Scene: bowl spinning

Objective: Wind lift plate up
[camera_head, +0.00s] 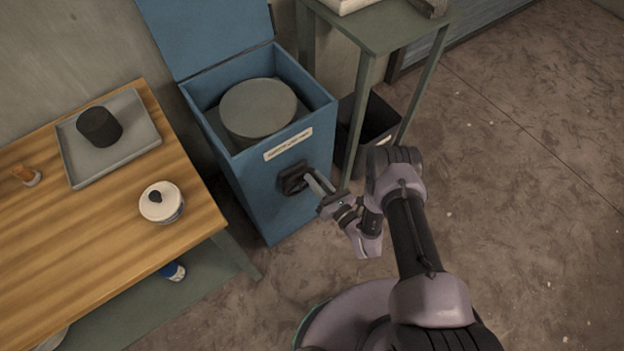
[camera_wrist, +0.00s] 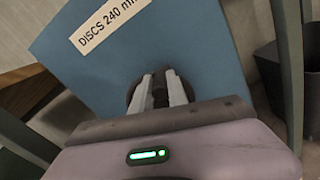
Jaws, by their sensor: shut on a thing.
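The lift plate (camera_head: 258,106) is a round grey disc inside a blue box with its lid open. It sits near the level of the box rim (camera_head: 228,152). A dark round crank hub (camera_head: 293,178) is on the box's front, below a white label (camera_head: 288,144). My gripper (camera_head: 318,186) is at this hub, shut on the crank handle. In the wrist view my two grey fingers (camera_wrist: 161,90) close around the dark handle in front of the blue panel (camera_wrist: 205,45). Most of the handle is hidden by the fingers.
A wooden table (camera_head: 95,235) stands at the left with a grey tray (camera_head: 80,176), a black cylinder (camera_head: 99,126) and a white lidded pot (camera_head: 161,203). A green side table (camera_head: 385,28) and dark bin (camera_head: 377,127) stand right of the box. The floor (camera_head: 540,180) at the right is open.

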